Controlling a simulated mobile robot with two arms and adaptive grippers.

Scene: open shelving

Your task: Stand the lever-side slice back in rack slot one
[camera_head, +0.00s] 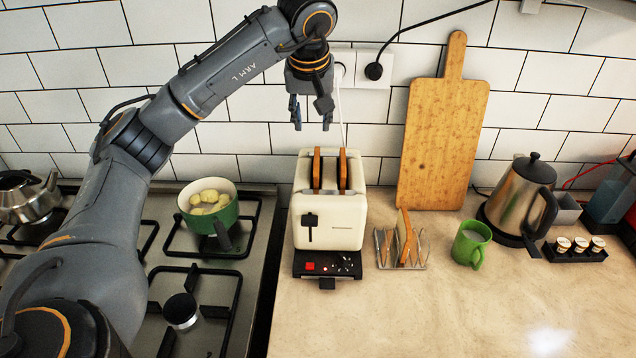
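A cream toaster (348,232) stands on the counter with its dark lever (310,221) on the left of its front. Two slices stick up from its slots: the left slice (317,170), on the lever's side, and the right slice (342,170). A wire toast rack (385,250) stands right of the toaster. One slice (404,236) stands upright near its middle; its left and right ends look empty. My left gripper (312,118) is open and empty, pointing down above and behind the toaster's slices, apart from them. My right gripper is out of view.
A green mug (471,245) stands right of the rack. A wooden board (443,140) leans on the tiled wall behind it. A steel kettle (519,200) is farther right. A green pot (209,208) sits on the hob at left. The front counter is clear.

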